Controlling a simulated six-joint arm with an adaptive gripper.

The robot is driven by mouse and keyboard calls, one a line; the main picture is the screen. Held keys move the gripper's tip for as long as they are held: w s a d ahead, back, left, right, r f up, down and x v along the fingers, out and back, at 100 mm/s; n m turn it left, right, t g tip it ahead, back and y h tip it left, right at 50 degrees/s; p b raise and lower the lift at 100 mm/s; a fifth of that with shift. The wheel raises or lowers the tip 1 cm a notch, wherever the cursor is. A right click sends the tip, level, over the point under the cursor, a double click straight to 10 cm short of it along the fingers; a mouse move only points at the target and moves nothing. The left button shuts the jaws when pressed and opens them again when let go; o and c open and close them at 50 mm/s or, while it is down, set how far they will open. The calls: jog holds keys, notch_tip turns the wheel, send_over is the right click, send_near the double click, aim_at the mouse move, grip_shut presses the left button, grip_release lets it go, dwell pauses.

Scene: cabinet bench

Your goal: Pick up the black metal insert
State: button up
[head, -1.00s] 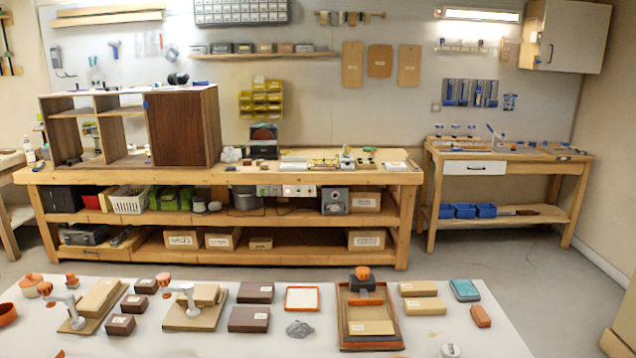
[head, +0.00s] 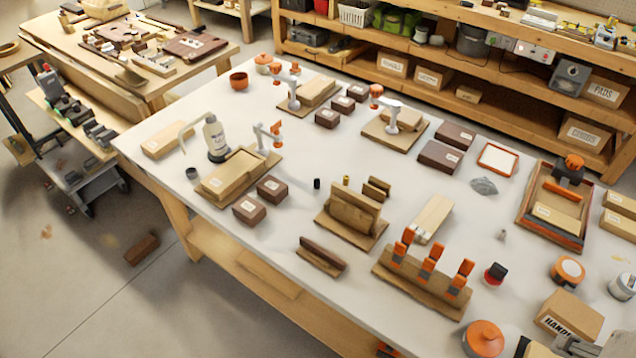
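A small black upright cylinder (head: 317,183), which looks like the black metal insert, stands on the white table (head: 285,215) in the head view. It is left of the upright wooden block stand (head: 352,210) and apart from it. A small brass-coloured piece (head: 346,180) shows just to its right, by the stand. I cannot make out my gripper in this view. A grey mechanical shape (head: 590,347) is cut off at the bottom right corner, and I cannot tell what it is.
Dark brown blocks (head: 272,189) and a tan block assembly (head: 232,175) lie left of the cylinder. A wooden rack with orange-handled clamps (head: 427,268) stands to the front right. A small slotted wooden piece (head: 322,255) lies in front. Bare tabletop surrounds the cylinder.

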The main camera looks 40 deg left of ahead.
jog(key=w+a+r+m+t+y, duration=0.1)
jog(key=w+a+r+m+y, duration=0.15)
jog(key=w+a, duration=0.65)
jog(key=w+a+r+m+t+y, duration=0.1)
jog(key=w+a+r+m+y, duration=0.2)
jog(key=w+a, duration=0.55)
jog(key=w+a+f+m+t, duration=0.1)
jog(key=w+a+m, duration=0.5)
jog(key=a, duration=0.4)
jog(key=m+t+h, duration=0.2)
jog(key=m+t, duration=0.1)
jog(key=m, duration=1.4)
send_over(318, 183)
jog(key=s+d, duration=0.2)
jog(key=d, duration=0.2)
notch_tip(318, 183, down, 23)
jog(key=s+f+m, duration=0.1)
jog(key=f, duration=0.2)
jog(key=s+a+f+m+h, duration=0.1)
jog(key=s+f, duration=0.1)
jog(key=f, duration=0.1)
jog(key=s+a+f+m+t, duration=0.1)
jog(key=f+m, duration=0.1)
jog(key=f, duration=0.1)
jog(key=shift+s+a, duration=0.2)
jog(key=shift+s, duration=0.2)
jog(key=shift+s+f+m+h, duration=0.25)
jog(key=shift+s+f+m, duration=0.1)
jog(key=shift+f, duration=0.15)
jog(key=shift+w, duration=0.1)
